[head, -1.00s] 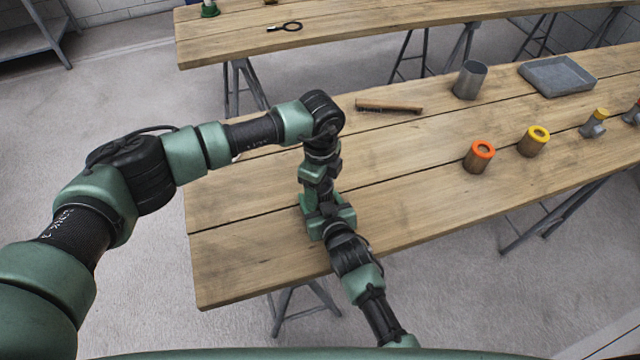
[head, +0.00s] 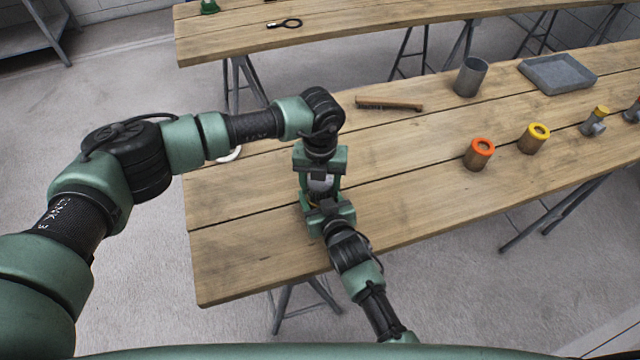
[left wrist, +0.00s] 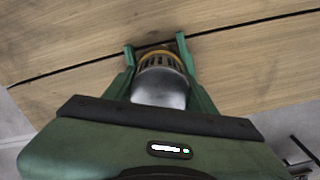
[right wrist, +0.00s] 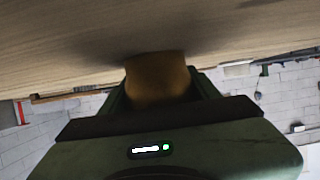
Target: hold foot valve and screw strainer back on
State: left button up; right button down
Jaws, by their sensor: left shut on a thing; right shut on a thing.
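The strainer (left wrist: 160,90), a silver domed piece with slots, sits between the fingers of my left gripper (left wrist: 156,58), which is shut on it. A brass-coloured ring shows at its far end in the left wrist view. The foot valve (right wrist: 157,78), a brass-brown body, is between the fingers of my right gripper (right wrist: 160,84), shut on it. In the head view my left gripper (head: 320,176) is directly above my right gripper (head: 324,206) at the table's near left end. A bit of silver (head: 321,184) shows between them. The joint between the two parts is mostly hidden.
On the wooden table (head: 240,240) are a wood-handled brush (head: 388,103), a grey metal cup (head: 470,77), a grey tray (head: 558,75), an orange-topped cylinder (head: 479,154) and a yellow-topped one (head: 534,138). Small fittings stand far right. The table middle is clear.

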pick_arm(q)
jog(key=m, duration=0.3)
jog(key=o, duration=1.5)
jog(key=shift+o, duration=0.2)
jog(key=shift+r, duration=2.3)
jog(key=shift+c, duration=0.3)
